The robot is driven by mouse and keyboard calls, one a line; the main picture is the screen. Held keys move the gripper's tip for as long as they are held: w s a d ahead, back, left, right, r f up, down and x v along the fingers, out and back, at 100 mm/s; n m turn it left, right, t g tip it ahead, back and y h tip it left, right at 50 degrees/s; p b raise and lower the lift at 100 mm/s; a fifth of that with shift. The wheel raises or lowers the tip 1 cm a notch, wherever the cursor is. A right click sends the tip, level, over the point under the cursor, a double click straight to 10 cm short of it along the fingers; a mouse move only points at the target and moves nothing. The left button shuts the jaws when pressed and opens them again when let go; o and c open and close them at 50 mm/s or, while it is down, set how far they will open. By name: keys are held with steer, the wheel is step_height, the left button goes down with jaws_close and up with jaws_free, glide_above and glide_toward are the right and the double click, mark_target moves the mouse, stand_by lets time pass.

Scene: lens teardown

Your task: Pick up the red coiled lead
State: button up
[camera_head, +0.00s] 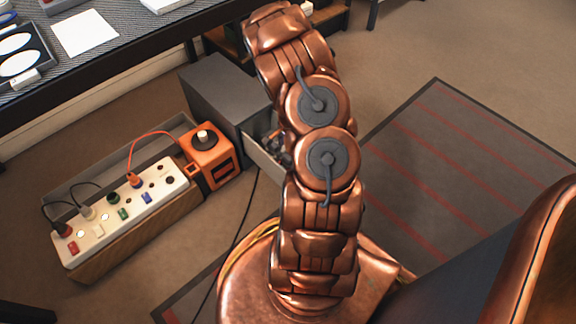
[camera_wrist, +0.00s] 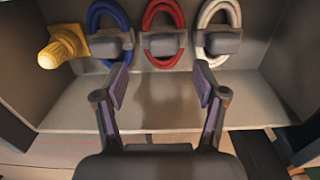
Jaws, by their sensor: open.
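The red coiled lead (camera_wrist: 162,62) is a loop in the upper middle of the wrist view, with a dark grey block across its centre. A blue coiled lead (camera_wrist: 96,24) is on its left and a white one (camera_wrist: 202,62) on its right, each with a similar dark block. My gripper (camera_wrist: 161,82) is open and empty. Its two fingers are spread below the red lead in the picture, apart from it. In the head view my arm hides the gripper and the leads.
A yellow plug-like piece (camera_wrist: 62,47) is left of the blue lead. Walls of a pale compartment flank the leads. In the head view, a grey cabinet (camera_head: 222,92) stands behind my arm, near an orange box (camera_head: 208,160) and a power strip (camera_head: 120,215).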

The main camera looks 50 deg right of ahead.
steer(key=shift+w+a+f+b, duration=0.15)
steer(key=shift+f+b, duration=0.7)
steer(key=shift+f, duration=0.8)
steer(key=shift+w+d+f+b, duration=0.15)
steer(key=shift+f+b, duration=0.65)
steer(key=shift+f, duration=0.85)
steer(key=shift+a, duration=0.1)
steer(key=shift+c, duration=0.2)
